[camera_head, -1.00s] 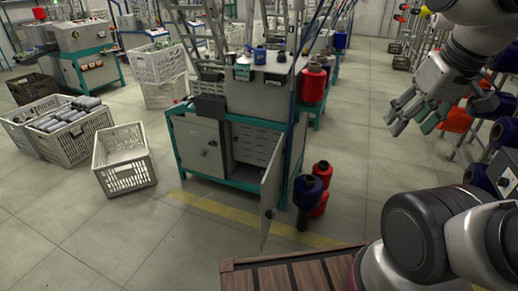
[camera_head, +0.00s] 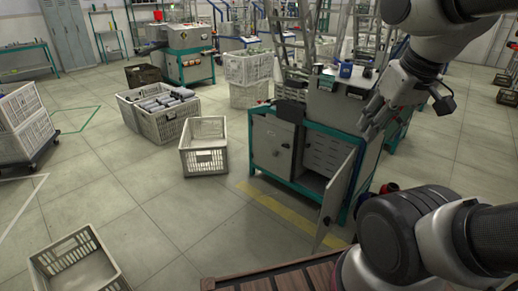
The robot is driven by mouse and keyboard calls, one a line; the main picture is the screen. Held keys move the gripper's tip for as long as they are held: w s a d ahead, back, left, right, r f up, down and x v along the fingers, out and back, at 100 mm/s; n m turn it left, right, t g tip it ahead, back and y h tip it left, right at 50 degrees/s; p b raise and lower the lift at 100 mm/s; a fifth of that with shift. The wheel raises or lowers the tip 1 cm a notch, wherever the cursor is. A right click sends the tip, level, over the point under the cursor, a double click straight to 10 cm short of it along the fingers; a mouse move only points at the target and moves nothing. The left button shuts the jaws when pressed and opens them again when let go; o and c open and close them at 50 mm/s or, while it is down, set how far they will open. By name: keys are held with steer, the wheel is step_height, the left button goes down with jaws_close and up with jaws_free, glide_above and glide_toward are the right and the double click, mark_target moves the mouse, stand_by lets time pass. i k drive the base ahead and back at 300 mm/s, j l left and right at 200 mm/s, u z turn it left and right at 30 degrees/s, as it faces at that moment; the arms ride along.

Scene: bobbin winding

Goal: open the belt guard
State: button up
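The winding machine's base cabinet (camera_head: 270,142) stands right of centre, in a teal frame. Its left front door is shut. A grey hinged door (camera_head: 337,198) at its right stands swung out toward me. Behind it a slotted inner panel (camera_head: 322,152) shows. I cannot tell for certain which of these panels is the belt guard. My gripper (camera_head: 371,127) hangs in front of the machine's right side in the picture, fingers down, apart from the open door. Its fingers look spread and hold nothing. It hides part of the machine top.
An empty white crate (camera_head: 204,160) stands left of the cabinet, beside a crate of grey bobbins (camera_head: 166,119). Another white crate (camera_head: 75,265) is at lower left. Dark and red spools are partly hidden behind my arm.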

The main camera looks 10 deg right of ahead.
mark_target(325, 154)
steer(key=i+j+u, duration=0.25)
steer(key=i, duration=0.3)
steer(key=i+l+u, duration=0.1)
steer(key=i+u, duration=0.15)
steer(key=i, duration=2.55)
steer(key=i+z, duration=0.15)
steer(key=z, duration=0.25)
steer(key=i+j+z, duration=0.1)
steer(key=z, duration=0.25)
steer(key=i+j+z, duration=0.1)
steer(key=z, duration=0.3)
steer(key=i+j+z, duration=0.15)
steer(key=z, duration=2.7)
